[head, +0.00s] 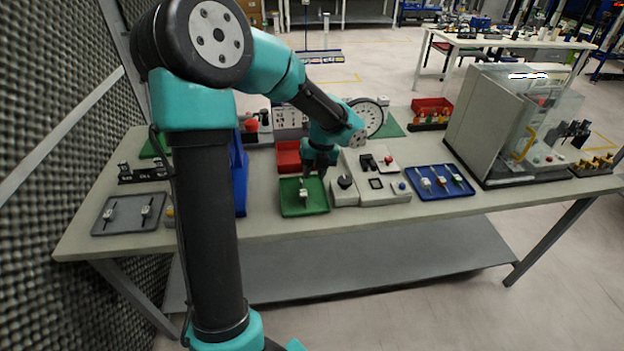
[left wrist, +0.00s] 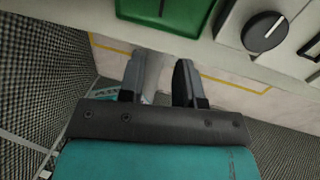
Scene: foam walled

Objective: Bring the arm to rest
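My left arm, teal and black, comes in from the left and reaches over the workbench (head: 270,232). My left gripper (head: 315,172) points down just above the back of a green tray (head: 304,212), which holds a small watch-like piece (head: 303,193). In the left wrist view, my left gripper (left wrist: 164,70) has its two dark fingers apart with nothing clearly held between them. The green tray (left wrist: 180,28) shows at the top of that view, beyond the fingertips. My right gripper is not in view.
Right of the green tray is a white device (head: 372,178) with a dark knob. A grey tray (head: 128,214) lies at left. Foam walling (head: 45,90) is close on the left.

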